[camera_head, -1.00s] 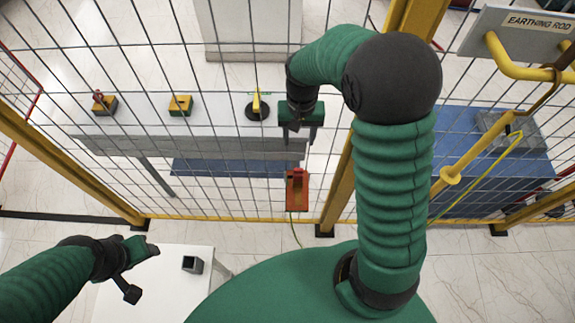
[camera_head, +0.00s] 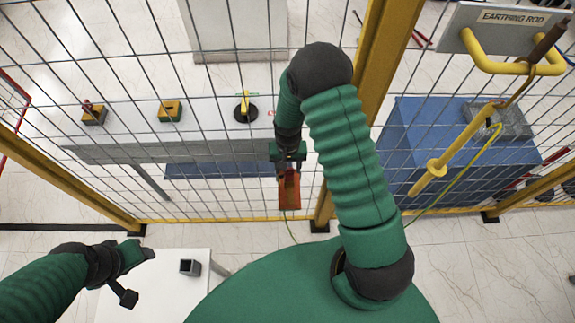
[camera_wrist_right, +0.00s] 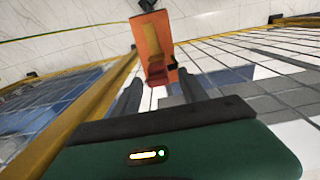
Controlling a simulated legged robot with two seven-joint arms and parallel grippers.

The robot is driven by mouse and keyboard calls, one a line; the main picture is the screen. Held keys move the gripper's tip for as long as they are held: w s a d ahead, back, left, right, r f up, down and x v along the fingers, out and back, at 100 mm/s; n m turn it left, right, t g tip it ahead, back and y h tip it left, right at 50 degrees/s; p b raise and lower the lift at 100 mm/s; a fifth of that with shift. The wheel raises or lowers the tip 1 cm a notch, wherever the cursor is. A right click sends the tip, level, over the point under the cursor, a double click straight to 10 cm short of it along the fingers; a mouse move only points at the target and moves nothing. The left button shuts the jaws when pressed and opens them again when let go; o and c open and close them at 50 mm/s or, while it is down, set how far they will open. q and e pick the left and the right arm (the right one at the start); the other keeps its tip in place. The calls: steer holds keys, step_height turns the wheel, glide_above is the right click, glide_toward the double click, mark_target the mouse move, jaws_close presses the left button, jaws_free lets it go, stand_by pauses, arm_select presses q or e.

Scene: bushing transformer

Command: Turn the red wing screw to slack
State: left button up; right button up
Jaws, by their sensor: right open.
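An orange bracket-like piece (camera_head: 289,192) hangs at the mesh fence, with a thin cable below it. In the right wrist view the orange piece (camera_wrist_right: 152,38) has a yellowish slot and a small red part (camera_wrist_right: 157,74) at its near end. I cannot tell whether this red part is the wing screw. My right gripper (camera_head: 287,166) is just above the piece in the head view. In the wrist view its two dark fingers (camera_wrist_right: 158,92) are apart, with the red part just beyond and between their tips. My left gripper (camera_head: 135,262) is at lower left; its jaws are unclear.
Behind the mesh, a table (camera_head: 230,150) bears several yellow and dark devices, the left one (camera_head: 93,113) with a red top. A yellow post (camera_head: 385,60) stands by my right arm. An earthing rod (camera_head: 455,150) and blue box (camera_head: 405,120) are at right. A white stand (camera_head: 160,300) is low left.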

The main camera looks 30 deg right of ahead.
steer(key=shift+d+f, duration=0.1)
steer(key=shift+d, duration=0.3)
steer(key=shift+c, duration=1.2)
steer(key=c, duration=0.5)
steer(key=shift+a, duration=0.3)
jaws_close()
steer(key=shift+w+n, duration=0.1)
steer(key=shift+n, duration=0.4)
arm_select(q)
steer(key=shift+d+f, duration=0.1)
steer(key=shift+d, duration=0.3)
arm_select(e)
steer(key=shift+d, duration=0.15)
steer(key=o, duration=0.6)
jaws_free()
arm_select(q)
steer(key=shift+a, duration=0.15)
arm_select(e)
steer(key=shift+o, duration=0.7)
